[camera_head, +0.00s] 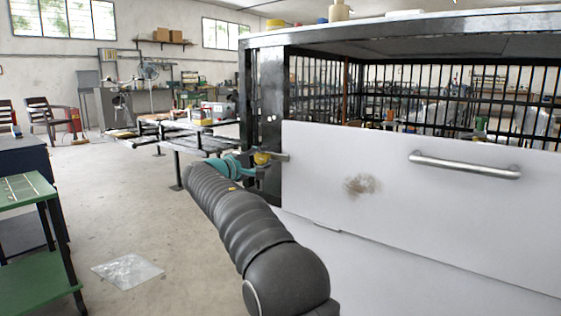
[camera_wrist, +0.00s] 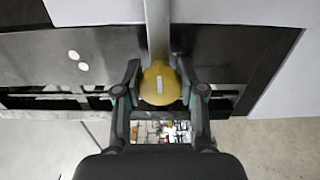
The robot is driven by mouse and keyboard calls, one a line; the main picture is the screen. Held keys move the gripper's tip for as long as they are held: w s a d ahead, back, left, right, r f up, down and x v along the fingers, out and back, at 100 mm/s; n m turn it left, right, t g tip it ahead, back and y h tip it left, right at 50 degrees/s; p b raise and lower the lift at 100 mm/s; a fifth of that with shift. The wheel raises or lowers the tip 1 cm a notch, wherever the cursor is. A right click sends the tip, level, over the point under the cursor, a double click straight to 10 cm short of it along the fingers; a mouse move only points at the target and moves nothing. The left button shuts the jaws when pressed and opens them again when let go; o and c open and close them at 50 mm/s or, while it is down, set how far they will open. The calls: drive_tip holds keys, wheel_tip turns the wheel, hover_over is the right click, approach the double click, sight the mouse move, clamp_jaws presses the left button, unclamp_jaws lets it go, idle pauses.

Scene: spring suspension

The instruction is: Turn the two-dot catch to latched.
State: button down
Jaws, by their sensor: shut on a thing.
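The two-dot catch has a round yellow knob (camera_wrist: 160,84) with a white mark and a grey bar (camera_wrist: 157,30). Two pale dots (camera_wrist: 76,61) mark the dark frame beside it. In the head view the yellow knob (camera_head: 262,158) sits at the dark post, and the bar (camera_head: 281,157) points right, its end over the left edge of the white panel (camera_head: 420,205). My gripper (camera_wrist: 160,88) is shut on the yellow knob, one finger on each side. In the head view my gripper (camera_head: 255,167) is at the knob, partly hidden by my arm.
The white panel carries a metal handle (camera_head: 465,165) and a brown smudge. Dark bars and a flat top (camera_head: 400,35) stand above and behind it. A low black bench (camera_head: 180,140) is behind left, a green table (camera_head: 25,188) at far left. The floor between is mostly clear.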

drive_tip(key=shift+a+f, duration=0.15)
drive_tip(key=shift+a, duration=0.15)
drive_tip(key=c, duration=1.1)
unclamp_jaws()
drive_tip(key=o, duration=0.4)
drive_tip(key=shift+s+a, duration=0.15)
drive_tip(key=shift+a, duration=0.05)
drive_tip(key=shift+o, duration=0.2)
drive_tip(key=shift+d+m, duration=0.3)
drive_tip(key=shift+d, duration=0.15)
drive_tip(key=v, duration=1.1)
drive_tip(key=shift+s+a, duration=0.3)
